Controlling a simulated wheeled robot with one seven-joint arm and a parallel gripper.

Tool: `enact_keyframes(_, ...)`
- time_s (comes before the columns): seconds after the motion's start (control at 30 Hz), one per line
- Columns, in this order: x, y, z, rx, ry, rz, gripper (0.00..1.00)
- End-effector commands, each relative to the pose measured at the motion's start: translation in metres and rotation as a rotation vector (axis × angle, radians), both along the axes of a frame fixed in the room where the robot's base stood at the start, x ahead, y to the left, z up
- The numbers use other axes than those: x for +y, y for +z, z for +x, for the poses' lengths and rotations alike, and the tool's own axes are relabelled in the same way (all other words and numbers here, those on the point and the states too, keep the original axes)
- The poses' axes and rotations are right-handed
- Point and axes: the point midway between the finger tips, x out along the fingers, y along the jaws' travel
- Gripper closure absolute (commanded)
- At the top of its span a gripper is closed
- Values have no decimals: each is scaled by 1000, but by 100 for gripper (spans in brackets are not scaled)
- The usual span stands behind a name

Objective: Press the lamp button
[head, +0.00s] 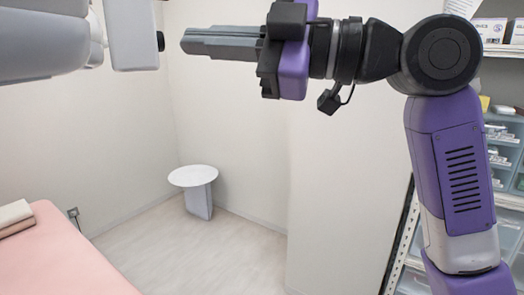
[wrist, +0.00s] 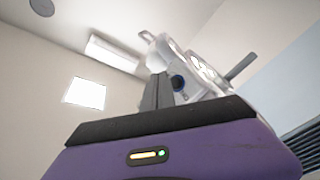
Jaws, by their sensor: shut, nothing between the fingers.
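The lamp (head: 135,32) is a white body at the upper left of the head view, partly cut off by the top edge. A small dark round button (head: 161,41) sticks out of its right side. My gripper (head: 184,42) is shut and empty, pointing left at about the button's height. In the head view a small gap shows between the fingertips and the button. Contact cannot be made out there.
A pink bed (head: 70,262) with folded towels (head: 14,216) is at the lower left. A small round white table (head: 194,176) stands by the far wall. A shelf (head: 502,150) with boxes and bins is on the right. The floor between is clear.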

Motion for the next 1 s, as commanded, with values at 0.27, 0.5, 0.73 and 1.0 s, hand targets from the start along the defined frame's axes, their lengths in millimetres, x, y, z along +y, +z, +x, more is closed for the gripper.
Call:
enact_keyframes(0.27, 0, 0, 0, 0, 0, 0, 100)
enact_keyframes(0.5, 2, 0, -1, 0, 1, 0, 100)
enact_keyframes(0.73, 7, 0, -5, 0, 0, 0, 100)
enact_keyframes(1.0, 8, 0, -5, 0, 0, 0, 100)
